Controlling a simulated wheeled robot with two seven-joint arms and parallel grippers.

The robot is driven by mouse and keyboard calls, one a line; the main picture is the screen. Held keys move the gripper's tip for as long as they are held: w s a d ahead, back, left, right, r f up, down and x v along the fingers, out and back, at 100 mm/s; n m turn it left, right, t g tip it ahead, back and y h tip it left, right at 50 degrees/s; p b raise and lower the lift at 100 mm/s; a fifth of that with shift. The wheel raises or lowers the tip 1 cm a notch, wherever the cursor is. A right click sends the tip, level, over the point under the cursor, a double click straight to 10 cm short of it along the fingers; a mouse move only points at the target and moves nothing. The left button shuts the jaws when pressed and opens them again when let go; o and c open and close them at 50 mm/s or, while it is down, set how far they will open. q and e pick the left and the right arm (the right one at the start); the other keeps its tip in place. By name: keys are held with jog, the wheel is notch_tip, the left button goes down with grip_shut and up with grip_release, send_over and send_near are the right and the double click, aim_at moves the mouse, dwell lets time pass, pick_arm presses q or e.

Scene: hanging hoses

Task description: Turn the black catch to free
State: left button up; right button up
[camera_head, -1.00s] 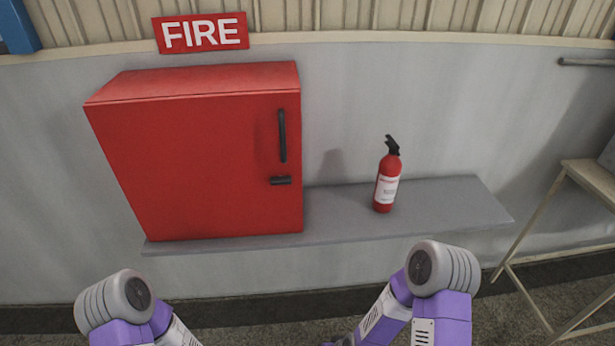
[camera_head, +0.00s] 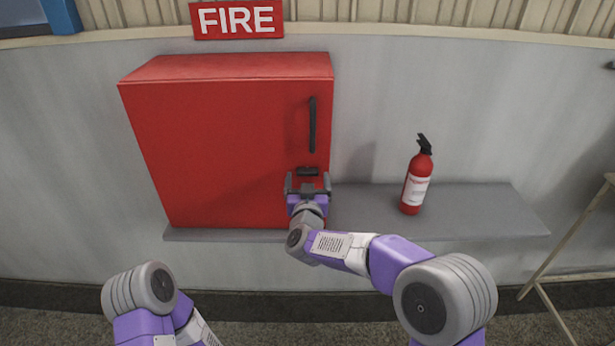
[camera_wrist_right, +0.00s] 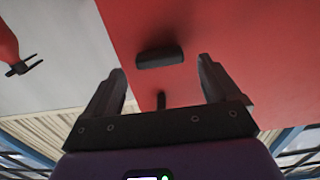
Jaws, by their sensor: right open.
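The black catch (camera_head: 307,171) is a short horizontal bar on the red cabinet's door, below the vertical black handle (camera_head: 312,125). The red cabinet (camera_head: 220,140) is shut. My right gripper (camera_head: 307,181) is just below and in front of the catch, its fingers spread and empty. In the right wrist view the catch (camera_wrist_right: 160,57) lies ahead of the gap between the two open fingers (camera_wrist_right: 160,85), apart from both. The handle (camera_wrist_right: 161,101) shows there as a small dark end. My left gripper is out of view; only my left arm shows at the bottom left.
A red fire extinguisher (camera_head: 416,178) stands on the grey shelf (camera_head: 470,212) to the right of the cabinet. A FIRE sign (camera_head: 237,18) is on the wall above. A pale metal frame (camera_head: 570,235) stands at the far right.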

jog(key=shift+w, duration=1.45)
jog(key=c, duration=1.1)
jog(key=shift+o, duration=0.2)
jog(key=shift+r+n+p, duration=0.1)
jog(key=shift+n+p, duration=0.5)
jog(key=shift+p, duration=0.15)
jog(key=n+p, duration=0.3)
jog(key=shift+a+p, duration=0.15)
jog(key=shift+p, duration=0.15)
jog(key=n+p, duration=0.3)
jog(key=n, duration=0.1)
jog(key=n+p, duration=0.3)
jog(key=n, duration=0.2)
jog(key=shift+a, duration=0.1)
jog(key=shift+f+n+p, duration=0.15)
jog(key=shift+n+p, duration=0.25)
jog(key=shift+n, duration=0.8)
jog(key=shift+f+n+p, duration=0.15)
jog(key=shift+n+p, duration=0.25)
jog(key=shift+n, duration=0.8)
